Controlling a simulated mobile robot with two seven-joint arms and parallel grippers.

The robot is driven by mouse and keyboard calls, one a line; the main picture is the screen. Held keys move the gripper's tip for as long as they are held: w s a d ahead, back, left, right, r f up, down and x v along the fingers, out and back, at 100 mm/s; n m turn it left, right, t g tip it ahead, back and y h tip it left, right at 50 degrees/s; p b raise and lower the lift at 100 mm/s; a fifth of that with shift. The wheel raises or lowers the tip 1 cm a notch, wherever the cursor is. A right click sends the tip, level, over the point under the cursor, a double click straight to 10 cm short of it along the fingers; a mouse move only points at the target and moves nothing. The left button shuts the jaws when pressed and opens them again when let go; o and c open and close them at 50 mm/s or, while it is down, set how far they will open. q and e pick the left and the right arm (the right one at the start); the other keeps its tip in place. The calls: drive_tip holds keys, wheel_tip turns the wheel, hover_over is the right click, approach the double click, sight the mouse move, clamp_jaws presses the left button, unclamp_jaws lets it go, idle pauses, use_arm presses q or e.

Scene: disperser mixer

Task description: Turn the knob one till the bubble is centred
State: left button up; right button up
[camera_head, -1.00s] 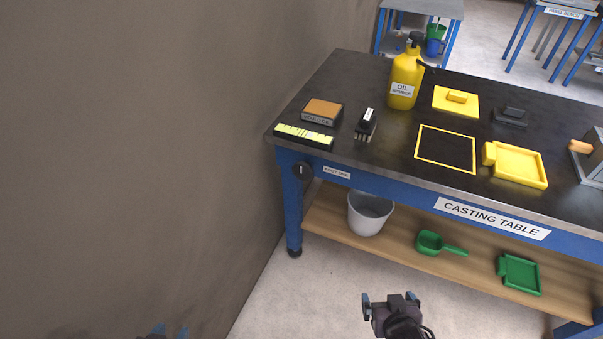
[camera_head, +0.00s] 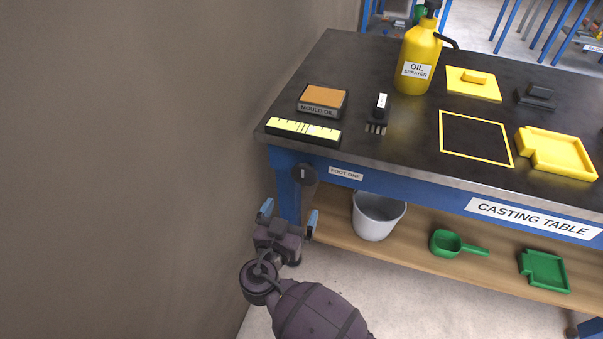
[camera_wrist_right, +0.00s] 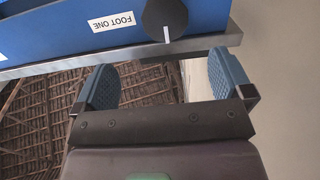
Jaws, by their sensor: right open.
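The knob (camera_head: 303,175) is a dark round dial with a pale pointer line, on the blue front of the casting table (camera_head: 350,165) at its left corner. It also shows in the right wrist view (camera_wrist_right: 165,17), beside the label "FOOT ONE". The yellow-green level (camera_head: 303,131) lies on the table top above the knob; its bubble is too small to place surely. My right gripper (camera_head: 288,214) is open and empty, just below the knob and apart from it. In the right wrist view the knob is beyond the open fingers (camera_wrist_right: 164,80). My left gripper is out of view.
A brown wall (camera_head: 130,150) rises close to the left of the table. A mould oil pad (camera_head: 322,97), a brush (camera_head: 378,112) and an oil sprayer (camera_head: 416,62) stand on top. A white bucket (camera_head: 377,219) and green scoop (camera_head: 456,244) are on the lower shelf (camera_head: 415,236).

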sight(303, 177)
drive_tip(key=x, duration=1.1)
drive_tip(key=shift+a+r+b, duration=0.35)
drive_tip(key=shift+r, duration=0.05)
drive_tip(key=c, duration=0.9)
